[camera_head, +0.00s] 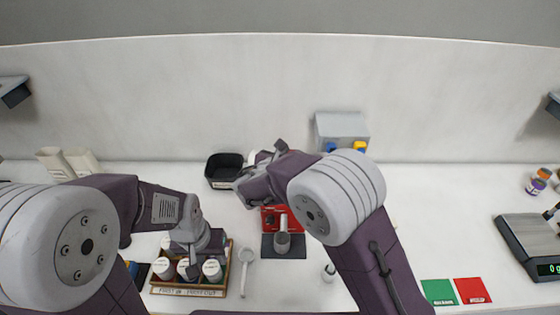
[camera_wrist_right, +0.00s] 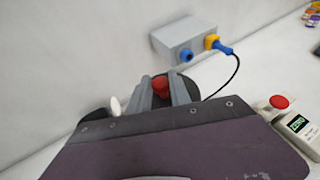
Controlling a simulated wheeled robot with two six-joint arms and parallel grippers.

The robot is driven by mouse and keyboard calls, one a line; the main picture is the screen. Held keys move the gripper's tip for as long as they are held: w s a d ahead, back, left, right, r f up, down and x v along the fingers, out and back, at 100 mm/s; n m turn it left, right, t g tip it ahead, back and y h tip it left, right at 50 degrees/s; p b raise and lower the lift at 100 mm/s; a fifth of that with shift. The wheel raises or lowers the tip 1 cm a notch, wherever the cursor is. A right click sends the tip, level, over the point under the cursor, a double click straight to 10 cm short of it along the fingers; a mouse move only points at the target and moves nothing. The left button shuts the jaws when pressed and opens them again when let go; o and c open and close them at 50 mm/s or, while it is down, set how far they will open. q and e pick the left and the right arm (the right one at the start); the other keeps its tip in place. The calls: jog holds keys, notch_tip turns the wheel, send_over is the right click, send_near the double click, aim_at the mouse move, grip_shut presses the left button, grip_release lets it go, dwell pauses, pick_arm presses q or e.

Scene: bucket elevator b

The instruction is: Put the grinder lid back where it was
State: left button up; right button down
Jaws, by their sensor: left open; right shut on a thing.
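In the right wrist view, my right gripper (camera_wrist_right: 161,92) is shut on a red knob, which appears to belong to the grinder lid (camera_wrist_right: 160,86). Dark round surfaces show behind and beside the fingers; I cannot tell whether the lid rests on the grinder or hangs above it. In the head view, my right arm reaches over a red machine (camera_head: 269,213), probably the grinder, and hides its upper part; the lid is not clear there. My left gripper (camera_head: 200,243) is open, pointing down over a wooden tray with white jars (camera_head: 212,270).
A black bin (camera_head: 222,170) stands left of my right gripper. A grey socket box (camera_head: 340,128) with blue and yellow plugs is behind; its cord shows in the wrist view (camera_wrist_right: 236,78). A scale (camera_head: 530,245) and green (camera_head: 439,292) and red (camera_head: 472,290) pads lie right.

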jog(key=a, duration=0.1)
jog(key=w+a+f+p, duration=0.1)
jog(key=shift+w+a+f, duration=0.15)
jog(key=shift+a, duration=0.15)
jog(key=shift+w+a+f, duration=0.25)
jog(key=shift+f, duration=0.15)
notch_tip(320, 180, down, 4)
jog(key=shift+r+p, duration=0.15)
jog(key=shift+p, duration=0.8)
jog(key=shift+f+b, duration=0.8)
jog(key=shift+b, duration=0.05)
jog(key=c, duration=1.2)
grip_release()
jog(key=shift+r, duration=0.15)
